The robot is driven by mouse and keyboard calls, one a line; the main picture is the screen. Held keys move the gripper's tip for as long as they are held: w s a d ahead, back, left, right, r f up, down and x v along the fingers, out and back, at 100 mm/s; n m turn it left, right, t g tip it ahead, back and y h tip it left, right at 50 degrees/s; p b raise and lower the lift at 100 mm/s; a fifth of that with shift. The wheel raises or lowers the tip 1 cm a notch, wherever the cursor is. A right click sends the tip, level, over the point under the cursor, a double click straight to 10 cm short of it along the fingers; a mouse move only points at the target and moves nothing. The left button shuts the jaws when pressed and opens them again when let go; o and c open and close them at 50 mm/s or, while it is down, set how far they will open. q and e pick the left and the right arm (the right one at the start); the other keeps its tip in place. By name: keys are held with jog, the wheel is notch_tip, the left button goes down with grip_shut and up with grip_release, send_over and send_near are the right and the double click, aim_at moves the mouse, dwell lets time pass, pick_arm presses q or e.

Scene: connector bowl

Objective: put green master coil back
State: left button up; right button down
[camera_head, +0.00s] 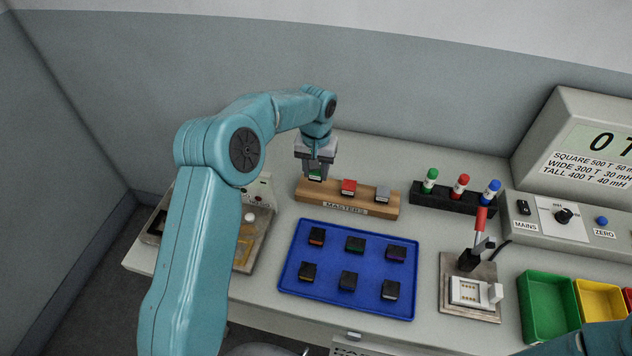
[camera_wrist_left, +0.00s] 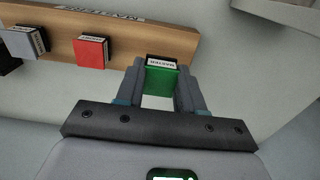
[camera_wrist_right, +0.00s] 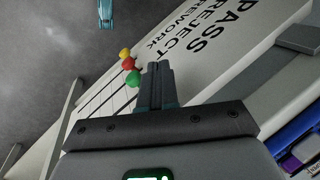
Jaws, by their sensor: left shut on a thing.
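The green master coil (camera_head: 316,175) is held between the fingers of my left gripper (camera_head: 318,168), over the left end of the wooden MASTERS rack (camera_head: 382,209). In the left wrist view the green coil (camera_wrist_left: 161,82) has a white MASTER label, and my left fingers (camera_wrist_left: 161,78) close on its two sides. It overlaps the rack's edge (camera_wrist_left: 135,43) there; I cannot tell whether it touches the wood. A red master (camera_head: 348,187) and a grey master (camera_head: 382,194) sit on the rack. My right gripper (camera_wrist_right: 158,85) looks shut and empty, away from the rack.
A blue tray (camera_head: 330,282) with several dark coils lies in front of the rack. A black stand with green, red and blue markers (camera_head: 461,185) is to its right. A lever fixture (camera_head: 470,285), green bin (camera_head: 548,305) and meter (camera_head: 580,222) stand further right.

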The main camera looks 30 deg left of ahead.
aim_at(315, 178)
pick_arm(q)
notch_tip(315, 178, down, 4)
jog(key=shift+a+r+b, duration=0.15)
jog(key=shift+r+b, duration=0.05)
jog(key=shift+b, duration=0.65)
jog(key=shift+w+f, duration=0.1)
